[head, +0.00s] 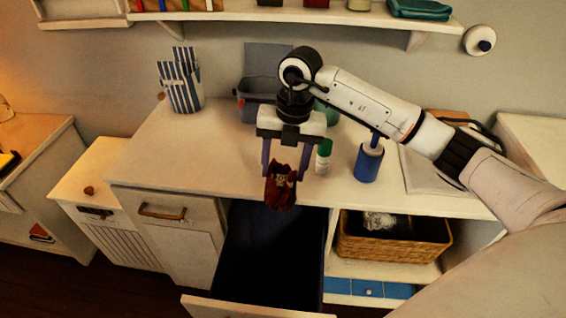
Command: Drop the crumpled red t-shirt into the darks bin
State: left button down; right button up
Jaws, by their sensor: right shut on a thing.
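The crumpled red t-shirt (280,190) is a small dark red bundle with a pale print, hanging at the tips of my right gripper (284,172). My right gripper points down and is shut on it. Below it is an open pull-out bin (265,260) with a dark inside, which looks like the darks bin; no label is readable. The shirt appears above the bin's back end, near the counter's front edge. How high it is above the bin is hard to tell. My left gripper is not in view.
The counter (150,150) holds a striped bag (181,85), a grey container (255,98) behind my gripper, a green-and-white bottle (323,156) and a blue bottle (368,163). A wicker basket (395,245) sits on the shelf right of the bin. A wall shelf (240,14) runs above.

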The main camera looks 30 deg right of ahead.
aim_at(287, 167)
jog(key=shift+f, duration=0.85)
notch_tip(287, 167, down, 4)
jog(key=b, duration=0.3)
jog(key=shift+a, duration=0.1)
jog(key=o, duration=1.2)
jog(key=shift+c, duration=0.2)
jog(key=shift+r, duration=0.1)
jog(key=r, duration=0.6)
jog(key=d+r+b, duration=0.1)
jog(key=r, duration=0.3)
jog(key=shift+s+r, duration=0.1)
jog(key=shift+s, duration=0.25)
